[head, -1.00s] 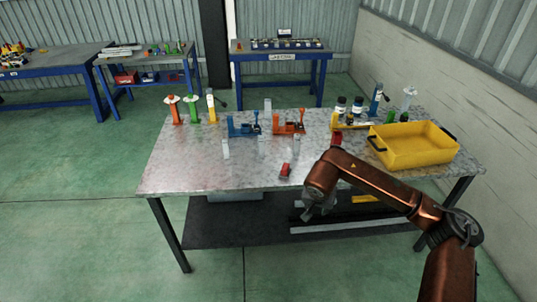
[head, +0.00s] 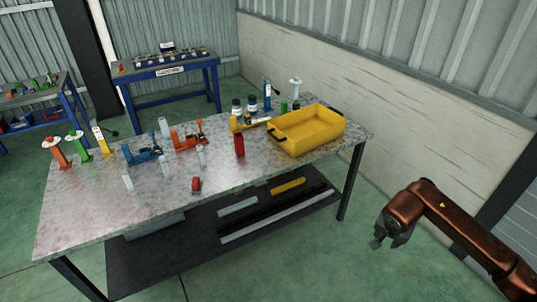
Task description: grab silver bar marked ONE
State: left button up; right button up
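No marking ONE is readable at this size, so I cannot tell which bar bears it. On the dark lower shelf of the metal table, a short silver bar (head: 238,206) lies near the front middle. A long thin silver bar (head: 275,217) lies along the front edge of the same shelf. Several small pale silver upright pieces, one of them a block (head: 127,181), stand on the tabletop. My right gripper (head: 389,241) is out over the floor to the right of the table, pointing down; its fingers look apart with nothing between them. My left gripper is out of view.
The metal table (head: 80,215) carries a yellow bin (head: 307,132), a red block (head: 239,146), a small red piece (head: 196,184), and blue (head: 142,153) and orange (head: 188,138) clamp-like tools. A yellow bar (head: 288,185) lies on the shelf. Floor is clear around my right gripper.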

aim_at(163, 161)
jog(key=z, duration=0.2)
jog(key=i, duration=2.7)
jog(key=u, duration=3.5)
